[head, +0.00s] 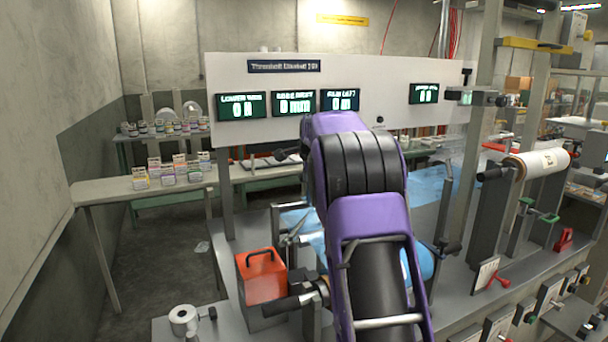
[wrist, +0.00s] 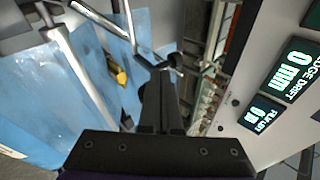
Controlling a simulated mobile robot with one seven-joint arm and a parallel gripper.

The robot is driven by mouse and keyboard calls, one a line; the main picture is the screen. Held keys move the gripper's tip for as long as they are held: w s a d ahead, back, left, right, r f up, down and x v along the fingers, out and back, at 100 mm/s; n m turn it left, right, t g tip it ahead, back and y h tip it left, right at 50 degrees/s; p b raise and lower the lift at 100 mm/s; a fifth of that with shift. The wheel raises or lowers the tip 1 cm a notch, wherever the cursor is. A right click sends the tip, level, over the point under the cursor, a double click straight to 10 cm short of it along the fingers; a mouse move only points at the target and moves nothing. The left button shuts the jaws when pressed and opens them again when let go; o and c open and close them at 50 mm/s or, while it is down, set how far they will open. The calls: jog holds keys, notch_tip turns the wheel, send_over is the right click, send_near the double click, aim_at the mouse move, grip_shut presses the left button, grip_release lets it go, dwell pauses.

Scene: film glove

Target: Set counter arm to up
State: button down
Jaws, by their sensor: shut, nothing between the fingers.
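My gripper (wrist: 160,78) shows in the wrist view as dark fingers pointing up the picture, closed together with nothing held. A small dark part with a round end (wrist: 176,60) shows right at the fingertips. It may be the counter arm, but I cannot tell for sure, nor whether it touches the fingers. In the head view my purple and black arm covers the middle of the machine, so the fingertips and whatever they face are hidden. The display panel (head: 300,76) stands behind it, with several readouts showing 0.
Blue film (wrist: 55,105) lies left of the fingers, with metal bars (wrist: 85,75) above it. An orange box (head: 262,276) with a handle and a black-handled roller (head: 296,302) stand left of my arm. A film roll (head: 540,163) on a post is at right.

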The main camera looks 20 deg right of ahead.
aim_at(300, 178)
jog(key=shift+w+d+f+p, duration=0.15)
jog(key=shift+w+d+f, duration=0.15)
jog(key=shift+w, duration=0.55)
jog(key=shift+w+d+f+p, duration=0.2)
jog(key=shift+w+f, duration=0.15)
jog(key=shift+w, duration=0.5)
jog(key=shift+w+d+f+p, duration=0.2)
jog(key=shift+w+f, duration=0.15)
jog(key=shift+w, duration=0.5)
jog(key=shift+w+r, duration=0.1)
jog(key=shift+r, duration=0.05)
jog(key=w+p, duration=0.1)
jog(key=p, duration=0.1)
jog(key=w+f+p, duration=0.1)
jog(key=w+p, duration=0.1)
jog(key=p, duration=0.1)
jog(key=shift+s+r, duration=0.2)
